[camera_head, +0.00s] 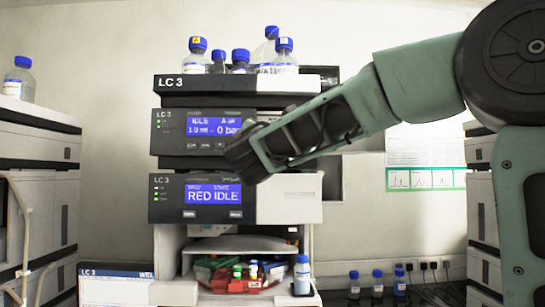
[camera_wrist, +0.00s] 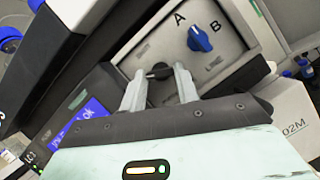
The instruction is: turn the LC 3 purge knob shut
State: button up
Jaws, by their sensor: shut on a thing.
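The LC 3 stack (camera_head: 240,84) stands in the middle of the head view. In the head view the knob is hidden.
A blue selector knob (camera_wrist: 200,40) marked A and B sits close beside my fingers on the same panel. Capped bottles (camera_head: 240,60) stand on top of the stack. A lower module (camera_head: 289,198) is just below my gripper. Another stack (camera_head: 35,150) stands at left.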

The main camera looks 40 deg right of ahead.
jog(key=shift+w+a+r+m+g+y+b, duration=0.1)
jog(key=shift+m+g+b, duration=0.85)
jog(key=shift+m+b, duration=1)
jog(key=shift+a+r+m+g+y+b, duration=0.1)
jog(key=shift+m+g+b, duration=0.9)
jog(key=shift+m, duration=1.7)
jog(key=shift+w+r+m+g+y+b, duration=0.1)
jog(key=shift+m+g+b, duration=0.85)
jog(key=shift+m+b, duration=1)
jog(key=shift+m+p, duration=0.45)
jog(key=shift+m, duration=0.05)
jog(key=o, duration=0.7)
jog(key=shift+s, duration=0.1)
jog(key=b+v, duration=0.2)
jog(key=v, duration=1.5)
jog(key=shift+s, duration=0.15)
